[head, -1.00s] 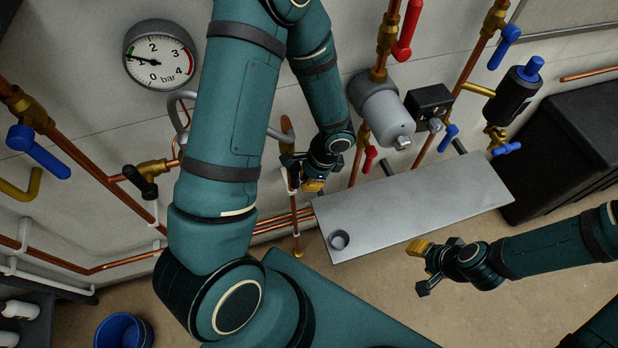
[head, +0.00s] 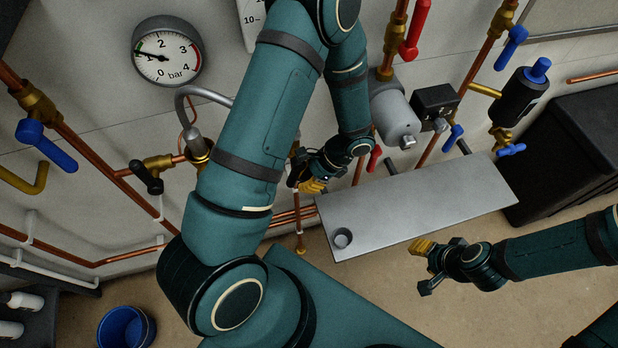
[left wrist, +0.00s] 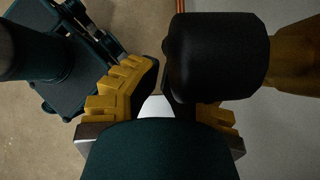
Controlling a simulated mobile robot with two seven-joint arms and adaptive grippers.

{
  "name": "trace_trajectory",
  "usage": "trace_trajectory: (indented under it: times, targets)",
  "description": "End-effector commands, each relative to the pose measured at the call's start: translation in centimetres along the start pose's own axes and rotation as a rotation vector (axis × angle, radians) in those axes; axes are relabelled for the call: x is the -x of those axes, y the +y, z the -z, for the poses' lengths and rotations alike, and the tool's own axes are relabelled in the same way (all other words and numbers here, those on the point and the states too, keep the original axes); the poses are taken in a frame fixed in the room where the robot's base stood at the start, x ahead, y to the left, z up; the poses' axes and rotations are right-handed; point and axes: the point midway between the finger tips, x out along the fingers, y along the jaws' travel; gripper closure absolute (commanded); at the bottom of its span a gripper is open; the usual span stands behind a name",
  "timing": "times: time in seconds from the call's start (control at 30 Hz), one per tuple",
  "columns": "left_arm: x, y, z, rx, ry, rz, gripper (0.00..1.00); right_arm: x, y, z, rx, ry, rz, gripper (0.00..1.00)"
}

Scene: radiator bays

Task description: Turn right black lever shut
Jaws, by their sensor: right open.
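My left gripper (head: 308,185) is in front of the pipes in the middle of the head view. A brass valve body (left wrist: 295,55) adjoins the lever. Whether finger and lever touch is unclear. In the head view my left arm and gripper mostly hide this right black lever. The other black lever (head: 147,178) shows further left on a brass valve. My right gripper (head: 428,268) is open and empty.
A grey shelf (head: 430,205) with a small round cup (head: 342,238) is right of my left gripper. A gauge (head: 166,50), blue levers (head: 46,146) and a red lever (head: 415,30) are on the wall pipes. A blue bucket (head: 126,327) stands on the floor.

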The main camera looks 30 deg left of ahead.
Motion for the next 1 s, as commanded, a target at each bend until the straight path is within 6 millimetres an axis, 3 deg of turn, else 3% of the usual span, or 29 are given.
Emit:
trace_trajectory:
  times: [0.5,1.0]
  targets:
    - [-1.9,0.6,-2.5,-0.023,-0.486,-0.093,1.0,-1.1,0.4,-0.3,0.001,-0.004,-0.001,0.53]
    - [-2.1,1.1,-5.3,-0.044,-0.928,-0.179,1.0,-2.5,0.9,-1.0,0.006,-0.019,0.001,0.53]
